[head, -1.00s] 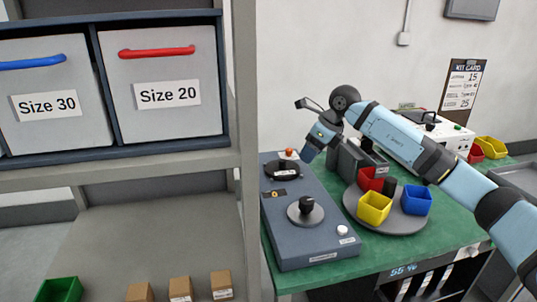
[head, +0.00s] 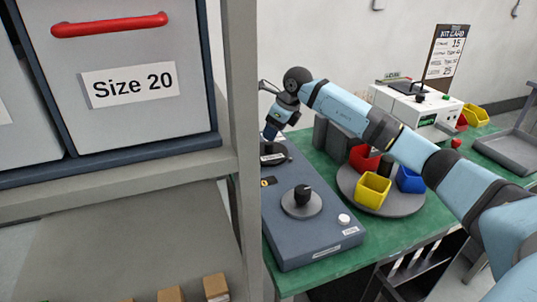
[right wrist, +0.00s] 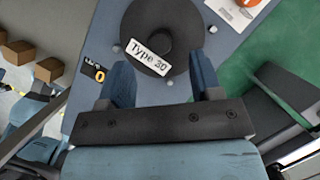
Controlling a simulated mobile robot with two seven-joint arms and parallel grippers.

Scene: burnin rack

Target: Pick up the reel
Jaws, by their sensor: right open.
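The dark round reel with a "Type 30" label (right wrist: 150,32) lies flat on the blue-grey machine. It has a raised dark hub in its middle. In the head view the reel (head: 272,158) sits at the machine's far end, partly hidden by my gripper. My right gripper (head: 270,130) is just above the reel. In the right wrist view its two blue fingers (right wrist: 162,78) are spread apart with nothing between them, near the labelled side of the reel. I cannot tell the exact height gap. My left gripper is not in view.
The machine (head: 305,243) also carries a grey disc with a black knob (head: 302,198) and a white button. A turntable (head: 386,204) with red, yellow and blue bins stands to the right on the green table. A shelf post (head: 243,120) stands close on the left.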

